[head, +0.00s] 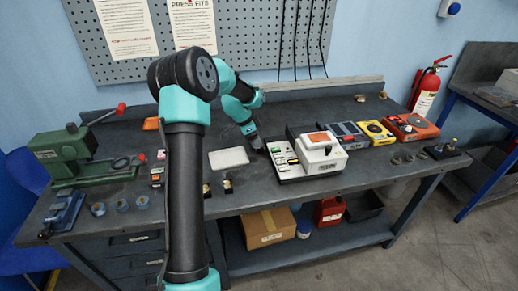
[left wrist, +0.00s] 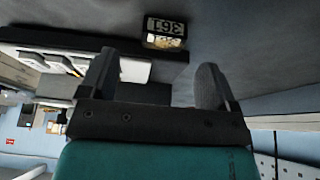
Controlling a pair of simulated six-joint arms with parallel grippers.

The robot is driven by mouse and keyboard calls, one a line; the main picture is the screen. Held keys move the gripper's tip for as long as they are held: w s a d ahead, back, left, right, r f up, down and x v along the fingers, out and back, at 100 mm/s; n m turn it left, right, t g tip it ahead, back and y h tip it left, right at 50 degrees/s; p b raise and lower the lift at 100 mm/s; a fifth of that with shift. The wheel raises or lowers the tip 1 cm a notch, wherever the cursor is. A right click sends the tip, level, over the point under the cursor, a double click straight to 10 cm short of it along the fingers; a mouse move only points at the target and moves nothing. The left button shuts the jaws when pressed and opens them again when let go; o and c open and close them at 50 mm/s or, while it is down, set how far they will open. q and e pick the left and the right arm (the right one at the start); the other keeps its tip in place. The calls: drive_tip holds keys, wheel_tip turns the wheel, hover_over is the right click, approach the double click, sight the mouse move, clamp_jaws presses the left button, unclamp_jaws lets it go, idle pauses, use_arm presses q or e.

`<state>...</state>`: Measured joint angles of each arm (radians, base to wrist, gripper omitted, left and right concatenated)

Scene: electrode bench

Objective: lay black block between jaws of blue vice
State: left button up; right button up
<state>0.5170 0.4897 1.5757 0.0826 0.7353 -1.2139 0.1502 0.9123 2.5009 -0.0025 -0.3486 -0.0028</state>
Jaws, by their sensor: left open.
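The blue vice (head: 65,212) stands at the front left corner of the bench; I cannot make out the gap between its jaws. A small dark block with a brass-coloured part (head: 228,186) stands near the bench's front edge, and may be the black block. A similar dark piece (head: 207,190) is just left of it, beside my arm. In the left wrist view a dark block with white characters (left wrist: 165,30) lies beyond the fingertips. My left gripper (head: 258,146) is open and empty, beside the white-topped device. My right gripper is out of view.
A green press (head: 70,153) stands behind the vice, with several blue-grey rings (head: 122,206) to the vice's right. A pale plate (head: 228,157) lies mid-bench. The white device (head: 320,155) and yellow and red boxes (head: 410,127) fill the right side.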

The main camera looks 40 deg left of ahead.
use_arm(q)
drive_tip(key=x, duration=0.5)
drive_tip(key=shift+a, duration=0.2)
drive_tip(key=shift+c, duration=0.2)
drive_tip(key=c, duration=1.2)
drive_tip(key=shift+r, duration=0.1)
drive_tip(key=shift+r, duration=1.35)
drive_tip(key=s+d, duration=0.3)
drive_tip(key=s+d+r, duration=0.1)
drive_tip(key=s+d, duration=0.3)
drive_tip(key=s+d+r, duration=0.1)
drive_tip(key=s+d, duration=0.3)
drive_tip(key=shift+s+d+r, duration=0.1)
drive_tip(key=shift+s+d, duration=0.05)
drive_tip(key=shift+d, duration=0.05)
